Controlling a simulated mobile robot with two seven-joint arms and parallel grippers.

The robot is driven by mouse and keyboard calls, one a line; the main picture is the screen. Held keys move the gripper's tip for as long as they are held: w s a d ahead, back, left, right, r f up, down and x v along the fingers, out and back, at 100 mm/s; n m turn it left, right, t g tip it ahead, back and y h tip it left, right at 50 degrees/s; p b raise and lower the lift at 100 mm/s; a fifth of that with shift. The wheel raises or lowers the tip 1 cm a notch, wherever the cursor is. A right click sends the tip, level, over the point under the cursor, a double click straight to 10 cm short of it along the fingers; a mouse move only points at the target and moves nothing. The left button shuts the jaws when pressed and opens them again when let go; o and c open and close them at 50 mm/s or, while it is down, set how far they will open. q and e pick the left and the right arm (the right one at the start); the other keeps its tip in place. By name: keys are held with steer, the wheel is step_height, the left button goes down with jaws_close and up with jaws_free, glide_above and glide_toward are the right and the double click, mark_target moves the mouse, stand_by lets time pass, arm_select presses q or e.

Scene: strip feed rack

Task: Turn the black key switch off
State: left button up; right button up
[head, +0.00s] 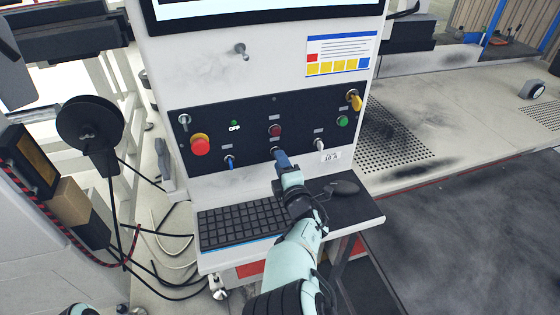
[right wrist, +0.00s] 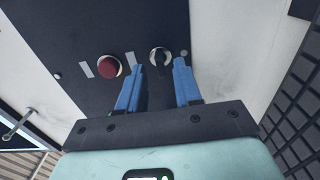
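The black key switch (right wrist: 160,57) is on the dark control panel, in the upper middle of the right wrist view. In the head view only a little of it shows, mostly hidden behind the gripper. My right gripper (right wrist: 160,68) is open, its two blue fingers apart and pointing at the panel. The switch sits between and just beyond the fingertips; I cannot tell whether they touch it. In the head view my right gripper (head: 281,157) is at the lower middle of the panel. My left gripper is not in view.
A dark red button (right wrist: 108,66) is beside the switch. The panel also has a red mushroom button (head: 200,145), a blue key switch (head: 230,162), a silver one (head: 319,144), a yellow one (head: 354,101) and a green button (head: 342,121). A keyboard (head: 243,222) and mouse (head: 343,187) lie below.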

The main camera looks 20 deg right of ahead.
steer(key=shift+w, duration=0.65)
jaws_close()
